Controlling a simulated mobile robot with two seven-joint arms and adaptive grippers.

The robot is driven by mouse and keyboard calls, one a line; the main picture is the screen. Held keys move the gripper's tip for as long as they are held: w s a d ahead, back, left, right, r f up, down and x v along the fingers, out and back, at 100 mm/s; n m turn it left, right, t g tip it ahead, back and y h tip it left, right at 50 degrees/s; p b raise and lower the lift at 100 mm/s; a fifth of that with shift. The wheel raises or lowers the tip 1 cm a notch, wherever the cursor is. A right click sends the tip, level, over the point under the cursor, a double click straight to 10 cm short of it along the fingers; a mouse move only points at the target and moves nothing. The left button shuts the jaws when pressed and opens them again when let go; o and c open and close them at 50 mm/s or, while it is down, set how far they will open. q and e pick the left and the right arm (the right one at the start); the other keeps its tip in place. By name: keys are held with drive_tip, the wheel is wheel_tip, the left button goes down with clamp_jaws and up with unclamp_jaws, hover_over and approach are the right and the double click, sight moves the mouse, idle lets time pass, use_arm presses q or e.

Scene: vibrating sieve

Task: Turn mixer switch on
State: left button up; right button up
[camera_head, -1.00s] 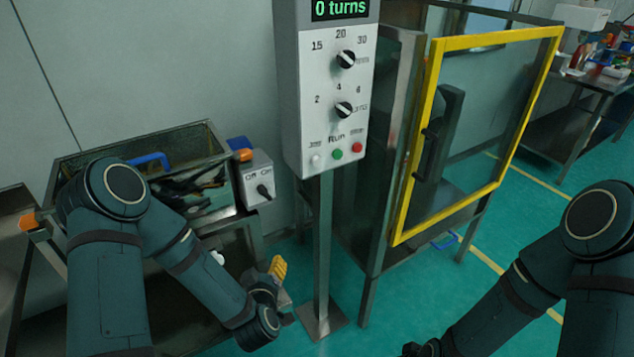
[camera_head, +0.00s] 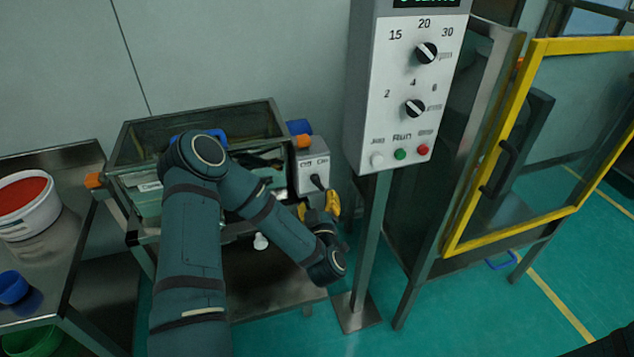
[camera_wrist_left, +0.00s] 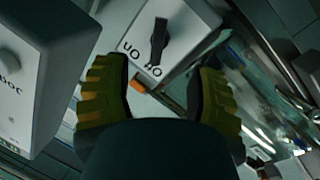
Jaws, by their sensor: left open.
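The mixer switch is a black toggle knob (camera_head: 317,182) on a small grey-white box (camera_head: 311,158) marked OFF and ON, fixed at the right end of the metal trough. In the left wrist view the black knob (camera_wrist_left: 159,40) shows on the box (camera_wrist_left: 178,22), straight ahead of the fingers. My left gripper (camera_head: 322,207) has yellow ridged fingers and sits just below and in front of the box. In the left wrist view the gripper (camera_wrist_left: 155,95) is open and empty, its fingers apart from the knob. My right gripper is out of view.
A control panel (camera_head: 410,85) with dials and buttons stands on a post (camera_head: 369,240) close to the right of the switch box. A yellow-framed door (camera_head: 520,150) is further right. A white bucket (camera_head: 27,205) stands on the left table.

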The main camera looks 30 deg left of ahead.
sight(317, 185)
use_arm(q)
drive_tip(key=x, duration=0.7)
drive_tip(key=shift+w+a+b, duration=0.1)
drive_tip(key=shift+w+b, duration=0.2)
drive_tip(key=shift+b, duration=0.05)
clamp_jaws()
